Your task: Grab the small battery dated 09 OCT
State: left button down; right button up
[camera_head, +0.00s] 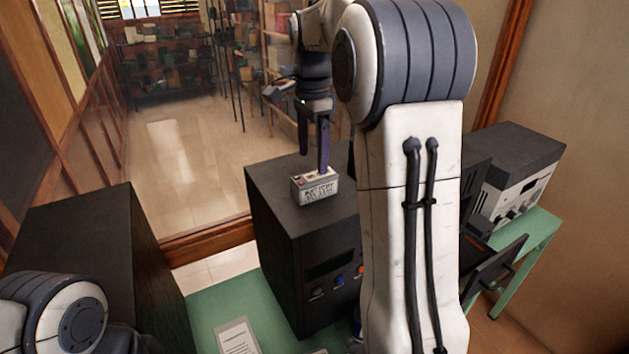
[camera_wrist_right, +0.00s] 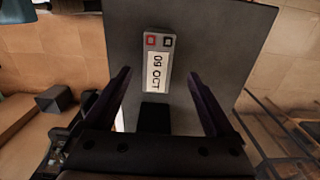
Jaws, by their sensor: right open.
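The small battery (camera_head: 316,187) is a grey box with a light label, lying on top of a black cabinet (camera_head: 287,209). In the right wrist view the battery (camera_wrist_right: 157,68) shows its label reading 09 OCT, with a red and a black terminal at one end. My right gripper (camera_head: 314,150) is above the battery in the head view. In the right wrist view its two dark fingers (camera_wrist_right: 159,82) are spread wide, with the battery between their tips and clear space on both sides. My left gripper is not in view; only part of my left arm shows at the lower left.
Another black cabinet (camera_head: 95,262) stands at the left. A grey instrument with knobs (camera_head: 515,178) sits at the right on a green table (camera_head: 535,232). A paper sheet (camera_head: 237,337) lies on the green surface at the front. My right arm hides part of the cabinet.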

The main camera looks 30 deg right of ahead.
aim_at(315, 175)
jog(key=shift+f, duration=0.65)
jog(key=f, duration=0.1)
jog(key=f+p, duration=0.1)
jog(key=f, duration=0.1)
jog(key=f+p, duration=0.1)
jog(key=shift+s+d+f, duration=0.1)
jog(key=shift+s+f, duration=0.05)
jog(key=shift+s, duration=0.1)
jog(key=shift+f, duration=0.45)
jog(key=shift+w+r, duration=0.1)
grip_shut()
